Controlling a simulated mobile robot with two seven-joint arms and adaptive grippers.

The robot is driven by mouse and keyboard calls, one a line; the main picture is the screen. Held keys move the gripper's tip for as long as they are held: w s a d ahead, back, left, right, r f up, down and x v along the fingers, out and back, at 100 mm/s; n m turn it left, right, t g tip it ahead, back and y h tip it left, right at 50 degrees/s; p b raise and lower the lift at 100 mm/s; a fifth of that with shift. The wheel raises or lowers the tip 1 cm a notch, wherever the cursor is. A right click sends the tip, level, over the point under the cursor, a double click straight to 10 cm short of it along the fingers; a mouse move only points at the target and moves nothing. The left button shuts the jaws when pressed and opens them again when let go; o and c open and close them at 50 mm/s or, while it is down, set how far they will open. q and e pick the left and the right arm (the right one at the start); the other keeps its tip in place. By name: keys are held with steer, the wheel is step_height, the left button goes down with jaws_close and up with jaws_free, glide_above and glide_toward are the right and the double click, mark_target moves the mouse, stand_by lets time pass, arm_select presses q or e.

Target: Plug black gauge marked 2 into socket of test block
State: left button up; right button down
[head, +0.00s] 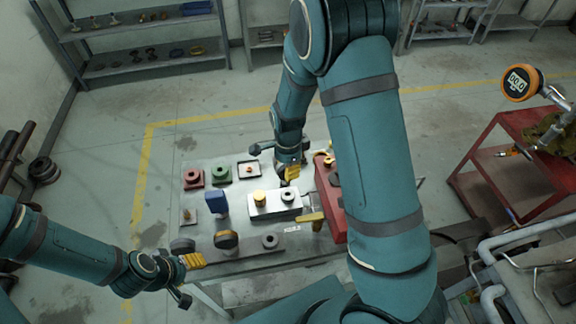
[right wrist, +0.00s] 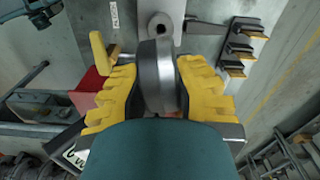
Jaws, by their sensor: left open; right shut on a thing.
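The silver test block (head: 262,212) stands on the table, with a brass-coloured round fitting and a pale ringed fitting on top. My right gripper (head: 289,173) is just behind the block. In the right wrist view its yellow fingers (right wrist: 160,88) are shut on a dark round gauge (right wrist: 156,70), seen edge-on. Its face and number are hidden. A round socket hole (right wrist: 160,26) in a pale block shows just beyond the gauge; I cannot tell whether they touch. The held gauge is not clear in the head view. My left gripper (head: 190,279) is open and empty at the table's front left.
A dark gauge with a brass rim (head: 227,240) and a blue block (head: 217,204) stand left of the test block. Red (head: 193,178) and green (head: 221,174) fittings sit behind. A red box (head: 331,205) stands to the right. A yellow handle (right wrist: 102,56) is beside the held gauge.

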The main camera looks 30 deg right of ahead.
mark_target(288, 184)
steer(key=shift+w+f+b, duration=0.1)
steer(key=shift+f+b, duration=1.3)
steer(key=shift+f, duration=0.9)
steer(key=shift+p, duration=0.45)
steer(key=shift+f+b, duration=1.25)
steer(key=shift+f, duration=0.6)
steer(key=c, duration=0.8)
jaws_free()
steer(key=shift+c, duration=0.2)
step_height(288, 184, up, 12)
steer(key=shift+r, duration=0.1)
